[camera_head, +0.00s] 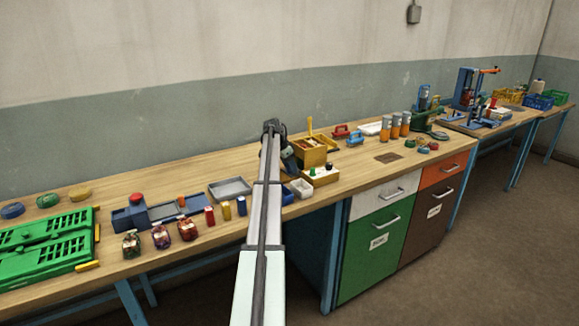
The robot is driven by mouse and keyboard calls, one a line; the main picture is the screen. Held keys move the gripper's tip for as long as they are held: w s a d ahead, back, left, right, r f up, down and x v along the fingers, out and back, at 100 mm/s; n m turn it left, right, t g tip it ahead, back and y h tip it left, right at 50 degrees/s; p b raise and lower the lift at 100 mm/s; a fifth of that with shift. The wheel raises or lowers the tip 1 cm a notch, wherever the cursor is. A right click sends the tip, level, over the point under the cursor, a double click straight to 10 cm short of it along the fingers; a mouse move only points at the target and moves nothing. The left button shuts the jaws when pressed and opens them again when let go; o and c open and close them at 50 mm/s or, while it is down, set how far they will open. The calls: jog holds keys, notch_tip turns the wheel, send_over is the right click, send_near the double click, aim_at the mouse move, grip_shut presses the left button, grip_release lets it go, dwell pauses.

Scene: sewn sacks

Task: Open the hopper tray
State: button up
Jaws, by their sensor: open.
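My arm reaches up from the bottom centre over the wooden bench. My gripper (291,163) is the dark part at its far end, small and partly hidden, beside the left side of a yellow-brown box (311,155). Its fingers are hard to make out; it is open, and nothing shows held in it. I cannot tell for sure which thing is the hopper tray. The yellow-brown box has a yellow upright handle (310,126). Whether any tray there is open cannot be made out.
A shallow grey tray (230,189) and a blue fixture with a red button (136,198) lie left of my arm. A green crate lid (45,250) is at far left. Orange-banded jars (396,125) stand right. Bare bench top (360,167) shows right of the box.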

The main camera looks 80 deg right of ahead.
grip_shut()
dwell(0.4)
